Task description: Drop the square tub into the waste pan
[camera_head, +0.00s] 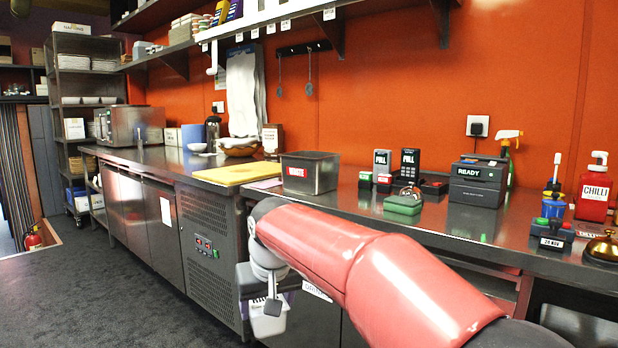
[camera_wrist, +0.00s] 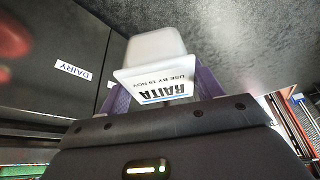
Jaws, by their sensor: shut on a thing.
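The square tub is white with a label reading "RAITA, USE BY 19 NOV"; in the wrist view the tub (camera_wrist: 157,48) sits between the two purple fingers of my gripper (camera_wrist: 162,92). In the head view the tub (camera_head: 268,323) hangs low in front of the counter's cabinets, below the counter top. My gripper (camera_head: 267,303) is shut on it, partly hidden by my arm. The waste pan (camera_head: 318,176), dark and rectangular with a red label, stands on the counter, above and to the right of my gripper in the picture.
A yellow cutting board (camera_head: 238,173) lies left of the pan. A green box (camera_head: 403,204), a black device reading "READY" (camera_head: 479,182) and a red chilli bottle (camera_head: 593,192) stand to the right. The counter's front edge lies between tub and pan. The floor (camera_head: 110,290) at left is clear.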

